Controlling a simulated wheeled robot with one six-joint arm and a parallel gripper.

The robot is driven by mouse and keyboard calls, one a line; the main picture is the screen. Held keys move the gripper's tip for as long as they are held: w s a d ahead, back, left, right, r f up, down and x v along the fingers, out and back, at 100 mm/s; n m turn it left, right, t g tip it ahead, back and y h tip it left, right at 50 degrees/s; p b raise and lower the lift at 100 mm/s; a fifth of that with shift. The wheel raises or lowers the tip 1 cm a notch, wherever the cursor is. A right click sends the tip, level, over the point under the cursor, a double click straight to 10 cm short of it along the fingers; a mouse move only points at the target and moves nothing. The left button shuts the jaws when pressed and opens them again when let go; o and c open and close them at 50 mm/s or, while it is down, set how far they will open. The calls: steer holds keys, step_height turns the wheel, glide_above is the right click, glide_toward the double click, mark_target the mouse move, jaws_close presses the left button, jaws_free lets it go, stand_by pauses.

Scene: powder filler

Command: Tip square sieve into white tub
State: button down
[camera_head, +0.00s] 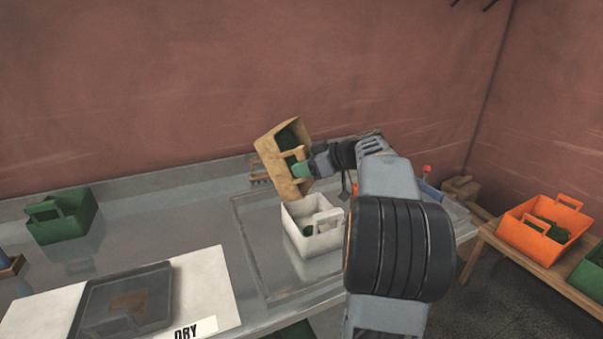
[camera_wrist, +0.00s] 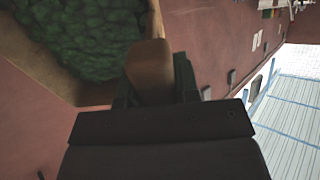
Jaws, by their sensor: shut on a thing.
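The square sieve (camera_head: 270,151) is a tan wooden box, held tilted up on its side above the white tub. Green lumpy material (camera_wrist: 85,45) still shows inside it in the wrist view. My gripper (camera_head: 302,168) is shut on the sieve's handle, which also shows between the dark fingers in the wrist view (camera_wrist: 150,65). The white tub (camera_head: 318,243) stands upright on the metal bench just below the sieve, with a little green material inside. My arm hides part of the bench to the right of the tub.
A green tub (camera_head: 62,222) stands at the back left of the bench. A grey tray (camera_head: 122,300) lies on a white sheet at the front left. An orange tub (camera_head: 530,228) with green contents sits on a wooden side table at right.

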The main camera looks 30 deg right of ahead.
mark_target(305, 149)
steer(key=shift+s+d+f+t+y+b, duration=0.65)
steer(key=shift+s+t+b, duration=0.2)
steer(key=shift+b, duration=2.15)
steer(key=f+b, duration=0.1)
steer(key=b, duration=0.2)
steer(key=s+t+y+b, duration=0.1)
steer(key=b, duration=0.2)
steer(key=shift+s+d+f+t, duration=0.1)
steer(key=shift+d+f+t, duration=0.15)
steer(key=shift+d+f, duration=0.15)
steer(key=shift+r+p, duration=2.25)
steer(key=shift+r, duration=2.05)
